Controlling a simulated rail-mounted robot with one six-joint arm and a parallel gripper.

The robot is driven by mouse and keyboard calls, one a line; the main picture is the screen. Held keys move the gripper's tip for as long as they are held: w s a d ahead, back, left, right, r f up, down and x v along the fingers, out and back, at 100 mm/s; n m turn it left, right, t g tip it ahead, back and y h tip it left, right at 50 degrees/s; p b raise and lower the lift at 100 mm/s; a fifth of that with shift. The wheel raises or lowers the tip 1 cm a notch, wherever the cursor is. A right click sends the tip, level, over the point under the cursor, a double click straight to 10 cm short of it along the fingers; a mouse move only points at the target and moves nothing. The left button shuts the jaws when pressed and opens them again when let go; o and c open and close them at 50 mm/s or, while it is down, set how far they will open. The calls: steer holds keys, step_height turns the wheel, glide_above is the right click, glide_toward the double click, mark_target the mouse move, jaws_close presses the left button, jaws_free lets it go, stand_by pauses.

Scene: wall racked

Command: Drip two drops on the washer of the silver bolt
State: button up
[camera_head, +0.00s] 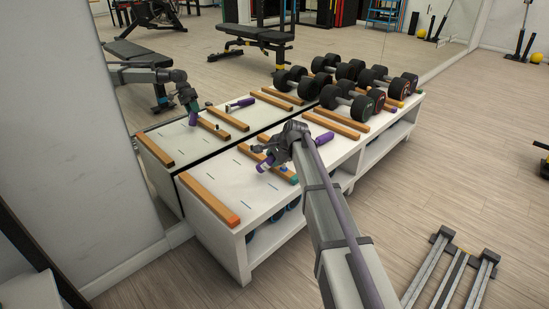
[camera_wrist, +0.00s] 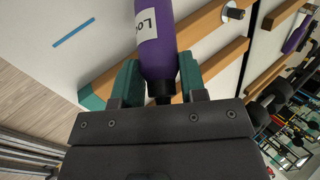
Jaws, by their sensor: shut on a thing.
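My gripper (camera_wrist: 160,84) has its teal fingers closed on the sides of a purple bottle (camera_wrist: 160,40). The bottle has a white label reading "Loc", partly cut off, and a black narrow part near the jaws. In the head view my gripper (camera_head: 272,156) holds the bottle (camera_head: 263,166) low over the white bench, tilted. A bolt (camera_wrist: 236,13) with a dark head and a pale round washer (camera_wrist: 227,10) shows in the wrist view by the wooden rails, apart from the bottle. I cannot surely make out the bolt in the head view.
The white bench (camera_head: 222,203) carries several wooden rails (camera_head: 210,200) and dumbbells (camera_head: 348,98) at its far end. Another purple bottle (camera_head: 324,138) lies right of my gripper. A mirror (camera_head: 160,110) stands along the bench's back.

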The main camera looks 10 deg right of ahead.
step_height(320, 180, up, 6)
steer(key=p, duration=0.5)
steer(key=shift+f, duration=0.2)
steer(key=shift+h+p, duration=0.35)
steer(key=shift+h, duration=0.45)
steer(key=n+h, duration=0.1)
steer(key=h, duration=0.1)
steer(key=shift+g+h, duration=0.3)
steer(key=shift+h, duration=0.1)
steer(key=h, duration=0.3)
steer(key=shift+f+n+g+h+b, duration=0.1)
steer(key=shift+n+g+h+b, duration=0.2)
steer(key=shift+b, duration=0.1)
steer(key=shift+h, duration=0.5)
